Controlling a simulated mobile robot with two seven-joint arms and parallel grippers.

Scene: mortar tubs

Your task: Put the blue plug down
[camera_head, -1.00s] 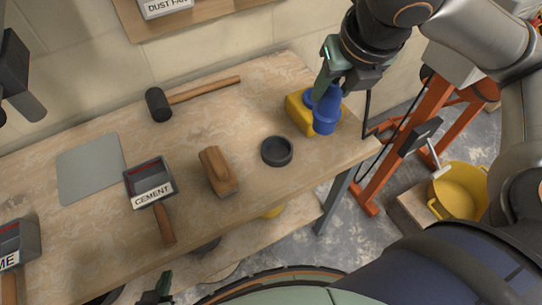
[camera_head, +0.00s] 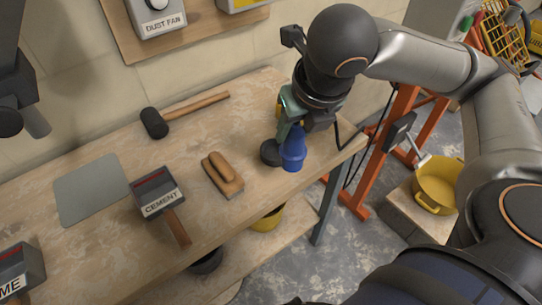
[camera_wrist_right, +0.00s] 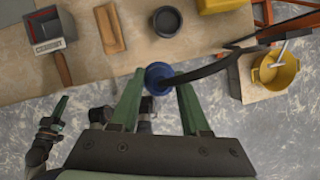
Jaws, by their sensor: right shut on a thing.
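The blue plug (camera_head: 293,152) is upright in my right gripper (camera_head: 291,128), which is shut on it. In the right wrist view the plug (camera_wrist_right: 157,74) sits between the green fingers, crossed by a dark cable. The plug overlaps the black round dish (camera_head: 270,153) at its right side in the head view. Whether its base touches the workbench (camera_head: 105,235) is unclear. In the right wrist view the dish (camera_wrist_right: 167,21) shows apart from the plug. My left gripper (camera_wrist_right: 57,116) shows small at the left of that view; its opening is unclear.
A yellow block (camera_head: 279,106) is partly hidden behind my right gripper. A wooden float (camera_head: 223,175), cement scoop (camera_head: 158,194), mallet (camera_head: 155,123) and grey plate (camera_head: 90,190) lie on the bench.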

